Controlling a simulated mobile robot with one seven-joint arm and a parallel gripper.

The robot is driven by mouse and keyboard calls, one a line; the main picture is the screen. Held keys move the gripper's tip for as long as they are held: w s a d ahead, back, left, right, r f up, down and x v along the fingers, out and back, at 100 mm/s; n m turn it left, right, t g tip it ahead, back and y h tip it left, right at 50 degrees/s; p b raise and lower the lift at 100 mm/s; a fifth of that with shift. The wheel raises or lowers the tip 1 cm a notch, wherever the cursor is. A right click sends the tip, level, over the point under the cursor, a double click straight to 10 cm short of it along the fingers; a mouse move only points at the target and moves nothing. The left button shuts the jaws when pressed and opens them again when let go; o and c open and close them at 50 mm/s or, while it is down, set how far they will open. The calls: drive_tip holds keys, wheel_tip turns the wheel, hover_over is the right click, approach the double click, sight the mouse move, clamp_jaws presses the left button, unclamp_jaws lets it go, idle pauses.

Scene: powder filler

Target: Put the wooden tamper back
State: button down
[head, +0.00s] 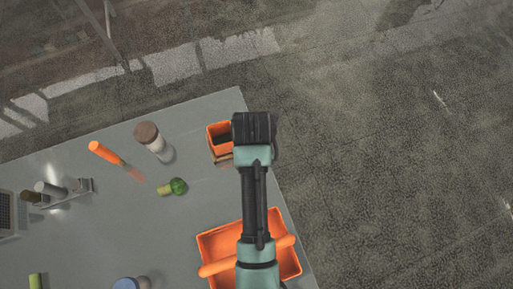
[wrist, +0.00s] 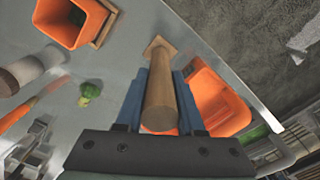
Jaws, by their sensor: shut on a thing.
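The wooden tamper (wrist: 160,102) is a brown round handle in the wrist view, held between the two blue fingers of my gripper (wrist: 161,76). A tan square piece (wrist: 158,46) shows at its far end; it looks like the tamper's foot, but I cannot tell if it touches the table. In the head view, my arm's dark end hides the gripper and most or all of the tamper. An orange open box (head: 219,131) stands just left of it, with a brown wooden piece (head: 224,160) at its base. The box also shows in the wrist view (wrist: 72,22).
A larger orange bin (head: 214,245) with an orange bar stands at the table's right edge. On the grey table (head: 190,215) lie a green-topped item (head: 178,187), a brown-capped jar (head: 149,137) and an orange-handled brush (head: 105,152). A metal rack (head: 70,190) stands left.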

drive_tip(key=shift+f+p, duration=0.45)
drive_tip(key=shift+f, duration=2.5)
drive_tip(key=c, duration=0.5)
unclamp_jaws()
